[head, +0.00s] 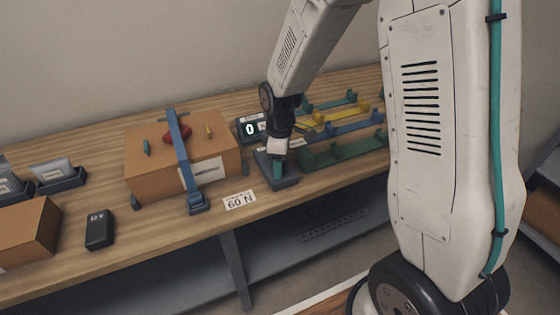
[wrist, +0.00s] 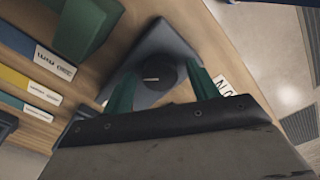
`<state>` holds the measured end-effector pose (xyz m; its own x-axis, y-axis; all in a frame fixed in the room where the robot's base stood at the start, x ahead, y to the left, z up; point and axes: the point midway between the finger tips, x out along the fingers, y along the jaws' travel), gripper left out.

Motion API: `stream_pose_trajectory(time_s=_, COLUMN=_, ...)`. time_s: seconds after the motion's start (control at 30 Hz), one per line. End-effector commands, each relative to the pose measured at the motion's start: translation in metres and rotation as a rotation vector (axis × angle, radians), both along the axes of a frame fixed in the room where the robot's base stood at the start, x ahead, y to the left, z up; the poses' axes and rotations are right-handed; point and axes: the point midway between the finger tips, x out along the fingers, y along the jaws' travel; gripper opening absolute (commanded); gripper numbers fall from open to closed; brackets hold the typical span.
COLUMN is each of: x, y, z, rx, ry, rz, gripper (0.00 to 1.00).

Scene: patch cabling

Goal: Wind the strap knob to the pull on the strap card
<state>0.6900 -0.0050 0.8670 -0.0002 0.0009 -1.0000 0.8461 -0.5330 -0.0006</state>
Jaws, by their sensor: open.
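The strap knob (wrist: 158,72) is dark and round with a pale pointer line, on a dark block (wrist: 172,42). In the head view the block (head: 290,182) sits near the bench's front edge, with the knob hidden by my gripper (head: 279,172). My gripper (wrist: 162,90) is open, its green fingers on either side of the knob; I cannot tell whether they touch it. The strap card (head: 240,200) reads 60 N and lies left of the block. A display (head: 250,129) behind reads 0. A blue strap (head: 181,150) runs over a cardboard box (head: 150,176).
Coloured racks (head: 345,148) stand close to the right of the knob block. A black device (head: 99,230), a second box (head: 28,233) and dark trays (head: 60,181) are at the left.

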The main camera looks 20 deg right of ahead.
Motion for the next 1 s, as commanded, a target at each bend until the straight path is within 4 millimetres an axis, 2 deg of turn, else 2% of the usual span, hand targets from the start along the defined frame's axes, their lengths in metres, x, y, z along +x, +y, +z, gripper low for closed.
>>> stream_pose_trajectory(time_s=0.13, x=0.0, y=0.0, z=0.0002, rx=0.0, ry=0.0, rz=0.0, gripper=0.59)
stream_pose_trajectory(time_s=0.17, x=0.0, y=0.0, z=0.0003, rx=0.0, ry=0.0, rz=0.0, gripper=0.54)
stream_pose_trajectory(time_s=0.3, x=0.0001, y=0.0, z=0.0004, rx=0.0, ry=0.0, rz=0.0, gripper=0.15)
stream_pose_trajectory(time_s=0.67, x=0.0001, y=0.0, z=0.0006, rx=-0.001, ry=-0.001, rz=-0.036, gripper=0.15)
stream_pose_trajectory(time_s=1.0, x=-0.0001, y=-0.0001, z=0.0005, rx=-0.001, ry=0.0, rz=-0.253, gripper=0.15)
